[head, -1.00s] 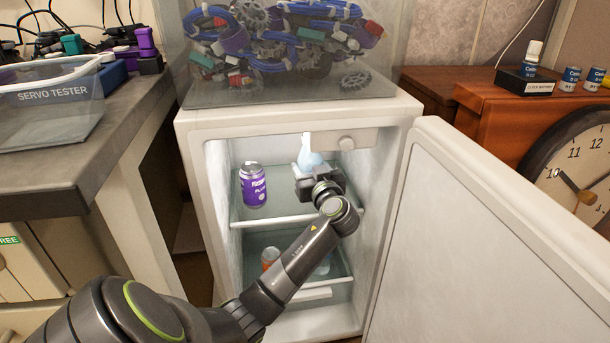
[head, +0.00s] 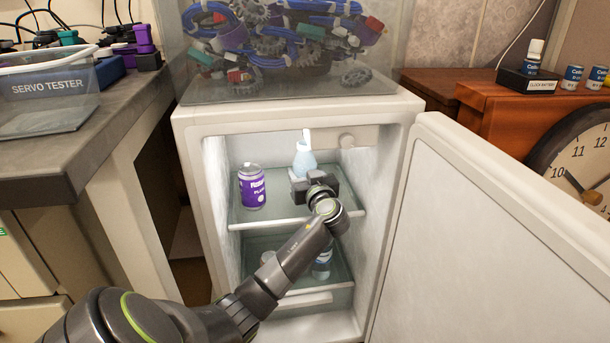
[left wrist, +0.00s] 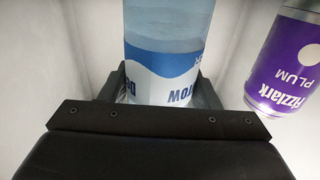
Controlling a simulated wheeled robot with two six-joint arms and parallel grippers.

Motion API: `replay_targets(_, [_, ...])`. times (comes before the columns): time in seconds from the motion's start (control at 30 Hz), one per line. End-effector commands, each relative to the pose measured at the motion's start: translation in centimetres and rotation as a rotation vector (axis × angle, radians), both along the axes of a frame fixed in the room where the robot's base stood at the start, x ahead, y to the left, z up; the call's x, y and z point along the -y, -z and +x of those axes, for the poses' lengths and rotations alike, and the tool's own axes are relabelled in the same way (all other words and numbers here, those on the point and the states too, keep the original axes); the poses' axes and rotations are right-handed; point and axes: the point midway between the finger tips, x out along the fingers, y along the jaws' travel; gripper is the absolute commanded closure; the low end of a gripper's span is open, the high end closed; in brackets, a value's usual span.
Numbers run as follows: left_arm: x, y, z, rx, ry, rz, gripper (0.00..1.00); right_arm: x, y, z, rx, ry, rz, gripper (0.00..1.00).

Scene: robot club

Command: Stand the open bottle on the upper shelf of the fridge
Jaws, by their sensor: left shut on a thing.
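The open bottle (head: 304,158) is pale blue and upright inside the fridge, above the upper shelf (head: 290,219). My left gripper (head: 311,180) is shut on it from the front and hides its lower part in the head view. In the left wrist view the bottle (left wrist: 167,45) stands between the fingers, with a blue and white label. I cannot tell whether its base touches the shelf. The fridge (head: 190,122) has its door (head: 490,230) swung open to the right. My right gripper is not in view.
A purple can (head: 252,188) stands on the upper shelf left of the bottle; it also shows in the left wrist view (left wrist: 289,62). Items stand on the lower shelf, partly behind my arm. A clear bin of parts (head: 280,45) sits on top of the fridge.

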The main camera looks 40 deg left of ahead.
Motion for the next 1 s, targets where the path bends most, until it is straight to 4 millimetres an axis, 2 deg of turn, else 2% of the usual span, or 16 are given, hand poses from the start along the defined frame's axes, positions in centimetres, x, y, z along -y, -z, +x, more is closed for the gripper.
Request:
replay_targets(0.17, [0.0, 0.3, 0.0, 0.001, 0.000, 0.001, 0.70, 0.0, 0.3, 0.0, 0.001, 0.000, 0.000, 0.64])
replay_targets(0.2, [0.0, 0.2, 0.0, 0.000, 0.000, 0.000, 0.42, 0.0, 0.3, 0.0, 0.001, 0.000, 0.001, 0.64])
replay_targets(0.37, [0.0, 0.2, 0.0, 0.000, 0.000, 0.000, 0.22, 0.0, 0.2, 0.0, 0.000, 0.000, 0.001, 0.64])
replay_targets(0.73, [0.1, -0.3, 0.0, 0.000, 0.001, 0.000, 0.22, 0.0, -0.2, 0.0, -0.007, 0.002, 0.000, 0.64])
replay_targets(1.0, [4.6, -0.2, -2.7, 0.000, 0.002, -0.007, 0.22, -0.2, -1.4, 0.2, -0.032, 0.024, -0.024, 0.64])
